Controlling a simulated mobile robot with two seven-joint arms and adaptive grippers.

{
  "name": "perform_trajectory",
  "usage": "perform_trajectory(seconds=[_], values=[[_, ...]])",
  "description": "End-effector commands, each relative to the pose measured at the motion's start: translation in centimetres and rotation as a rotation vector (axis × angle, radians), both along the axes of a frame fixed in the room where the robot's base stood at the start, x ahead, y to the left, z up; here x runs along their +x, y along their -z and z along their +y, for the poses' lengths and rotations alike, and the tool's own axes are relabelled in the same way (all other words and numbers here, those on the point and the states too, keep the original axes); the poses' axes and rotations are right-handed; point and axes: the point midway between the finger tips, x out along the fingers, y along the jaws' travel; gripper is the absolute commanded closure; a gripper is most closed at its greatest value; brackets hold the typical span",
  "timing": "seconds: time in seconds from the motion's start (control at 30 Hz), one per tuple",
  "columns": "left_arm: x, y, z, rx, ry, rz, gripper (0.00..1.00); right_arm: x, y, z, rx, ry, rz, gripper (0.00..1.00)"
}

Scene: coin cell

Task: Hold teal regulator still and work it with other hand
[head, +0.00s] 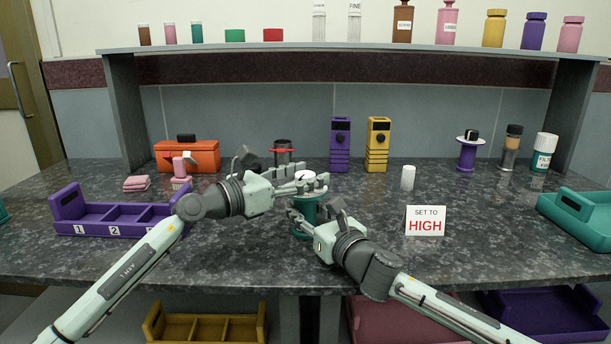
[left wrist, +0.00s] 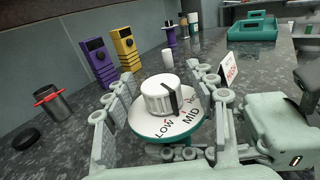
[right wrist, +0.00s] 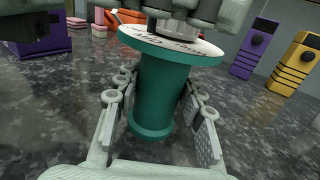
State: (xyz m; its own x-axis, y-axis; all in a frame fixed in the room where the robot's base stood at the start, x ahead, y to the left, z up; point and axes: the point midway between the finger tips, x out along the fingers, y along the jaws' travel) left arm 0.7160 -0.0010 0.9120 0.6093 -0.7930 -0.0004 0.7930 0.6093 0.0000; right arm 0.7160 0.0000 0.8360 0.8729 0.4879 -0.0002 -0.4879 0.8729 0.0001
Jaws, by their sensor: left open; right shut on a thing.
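The teal regulator (head: 302,213) stands upright on the bench, a spool-shaped teal body (right wrist: 158,95) with a white-faced dial (left wrist: 143,127) on top. Its white knob (left wrist: 158,98) has a black pointer line facing the side where LOW and MID are printed; a further label is mostly hidden. My right gripper (right wrist: 160,88) is shut on the teal body from the front, below the dial. My left gripper (left wrist: 166,76) is open above the dial, its fingers on either side of the knob with visible gaps. A sign (head: 425,220) reads SET TO HIGH.
A purple compartment tray (head: 65,213) lies left and a teal tray (head: 560,208) right. A small white cylinder (head: 407,178) is near the sign. The bench front right is clear.

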Motion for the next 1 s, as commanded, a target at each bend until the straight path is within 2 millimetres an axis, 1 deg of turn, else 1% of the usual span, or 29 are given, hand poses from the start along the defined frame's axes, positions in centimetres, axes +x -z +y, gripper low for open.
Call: perform_trajectory(seconds=[0.13,0.17,0.57,0.77,1.0], values=[[-0.01,0.01,0.0,0.0,0.0,0.0,0.44,0.0,0.03,0.01,0.0,0.0,0.001,0.99],[-0.02,0.0,0.0,0.0,0.0,0.0,0.45,0.0,0.03,0.01,0.0,0.0,0.001,0.99],[-0.04,0.01,0.02,-0.001,0.0,0.001,0.95,0.0,0.03,0.01,0.001,0.0,0.0,0.99],[0.03,0.13,0.04,0.003,0.012,0.005,0.96,0.0,0.03,0.0,0.001,0.0,0.0,0.99],[0.18,0.41,0.03,0.009,0.102,0.013,0.96,-0.02,0.02,0.01,-0.001,0.0,0.0,0.99]])
